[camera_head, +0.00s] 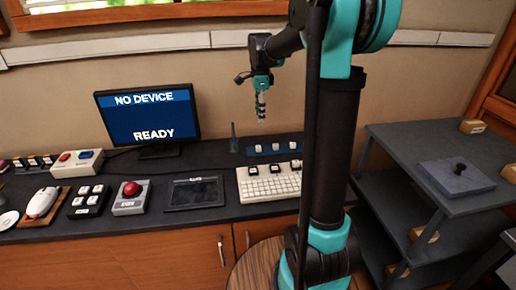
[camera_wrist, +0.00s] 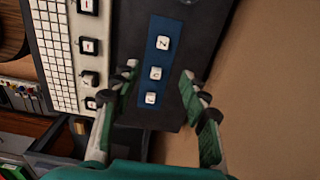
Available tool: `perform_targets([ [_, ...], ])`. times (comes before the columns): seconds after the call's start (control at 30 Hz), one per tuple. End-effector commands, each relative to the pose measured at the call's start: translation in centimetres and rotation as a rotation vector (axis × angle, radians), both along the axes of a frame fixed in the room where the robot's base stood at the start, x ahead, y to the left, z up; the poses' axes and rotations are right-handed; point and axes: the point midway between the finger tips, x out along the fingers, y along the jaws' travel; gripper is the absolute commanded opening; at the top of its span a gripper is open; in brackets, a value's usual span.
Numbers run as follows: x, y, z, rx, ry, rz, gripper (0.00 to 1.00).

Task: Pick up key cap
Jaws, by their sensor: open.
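Three white key caps with dark markings sit in a row on a blue strip (camera_head: 261,150). In the wrist view the strip (camera_wrist: 148,58) holds the far cap (camera_wrist: 163,42), the middle cap (camera_wrist: 155,73) and the near cap (camera_wrist: 151,98). They are small in the head view, the middle one (camera_head: 276,147) among them. My gripper (camera_head: 261,119) hangs above the desk over the strip, pointing down. In the wrist view my gripper (camera_wrist: 159,72) is open and empty, its fingers on either side of the strip, apart from the caps.
A white keyboard (camera_head: 270,188) with several larger caps along its back edge lies in front of the strip. A monitor (camera_head: 150,115) stands to the left. A dark upright object (camera_head: 234,142) stands just left of the strip. The wall (camera_head: 215,85) is close behind.

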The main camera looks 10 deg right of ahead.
Motion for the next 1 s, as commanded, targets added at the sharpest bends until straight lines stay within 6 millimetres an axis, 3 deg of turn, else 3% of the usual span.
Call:
perform_targets([
  [0.4,0.0,0.0,-8.1,0.0,-0.001,0.002,0.45],
  [0.73,0.1,0.0,-10.7,0.0,-0.001,0.003,0.45],
  [1.0,0.5,0.0,-14.4,0.0,-0.001,0.003,0.45],
])
